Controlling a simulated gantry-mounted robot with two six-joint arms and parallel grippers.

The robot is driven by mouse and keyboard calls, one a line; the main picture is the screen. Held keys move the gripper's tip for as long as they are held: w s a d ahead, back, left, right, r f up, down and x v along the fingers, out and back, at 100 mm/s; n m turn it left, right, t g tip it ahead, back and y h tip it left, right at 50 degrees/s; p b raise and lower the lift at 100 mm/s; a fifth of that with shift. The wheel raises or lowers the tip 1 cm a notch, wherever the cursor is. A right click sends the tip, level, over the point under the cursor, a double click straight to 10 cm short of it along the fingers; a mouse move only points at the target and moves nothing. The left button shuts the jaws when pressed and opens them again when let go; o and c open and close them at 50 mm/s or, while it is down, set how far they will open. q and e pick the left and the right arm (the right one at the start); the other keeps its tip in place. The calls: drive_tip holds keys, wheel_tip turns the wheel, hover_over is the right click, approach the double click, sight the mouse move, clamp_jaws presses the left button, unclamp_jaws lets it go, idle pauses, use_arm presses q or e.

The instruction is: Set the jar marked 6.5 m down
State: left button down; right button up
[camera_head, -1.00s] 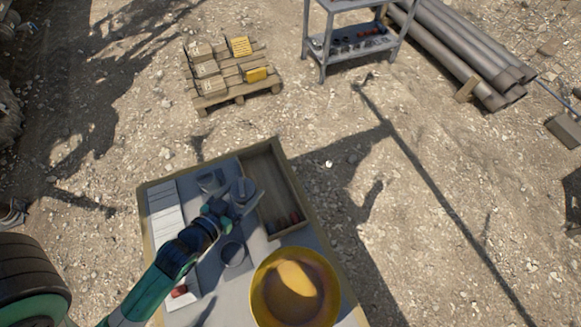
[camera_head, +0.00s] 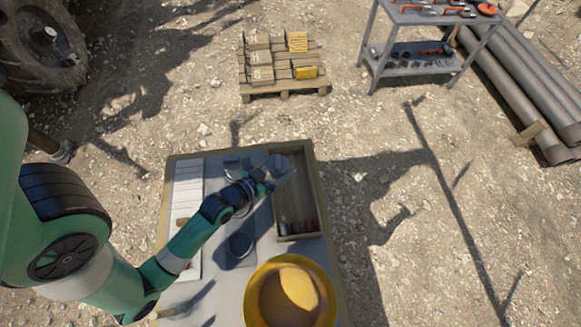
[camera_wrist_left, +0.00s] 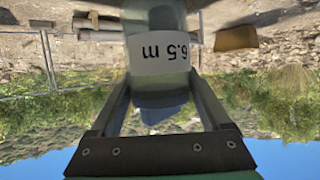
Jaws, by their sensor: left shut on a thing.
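My left gripper (camera_head: 272,178) is shut on the jar marked 6.5 m (camera_head: 278,162). In the head view it holds the jar over the far end of the wooden box (camera_head: 310,180). I cannot tell whether the jar touches anything below. In the left wrist view, the jar's white label (camera_wrist_left: 162,54) reads "6.5 m" upside down, and the jar sits between both fingers. My right gripper is not in view.
A round grey container (camera_head: 240,245) stands on the table (camera_head: 213,285), with another grey item (camera_head: 231,164) farther back. A white strip (camera_head: 187,195) lies along the left. Small dark and reddish things lie in the box's near end.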

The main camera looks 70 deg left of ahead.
use_arm(q)
drive_tip(key=shift+w+a+f+b, duration=0.65)
drive_tip(key=shift+w+f, duration=0.15)
drive_tip(key=shift+f, duration=0.75)
drive_tip(key=shift+w+a+f+b, duration=0.6)
drive_tip(key=shift+w+f, duration=0.25)
drive_tip(key=shift+f, duration=0.75)
drive_tip(key=shift+w+a+f+b, duration=0.6)
drive_tip(key=shift+w+f, duration=0.2)
drive_tip(key=shift+f, duration=0.75)
drive_tip(key=shift+f, duration=0.1)
drive_tip(key=shift+c, duration=1.4)
unclamp_jaws()
drive_tip(key=shift+f, duration=0.2)
drive_tip(key=shift+o, duration=1.4)
drive_tip(key=shift+r, duration=0.1)
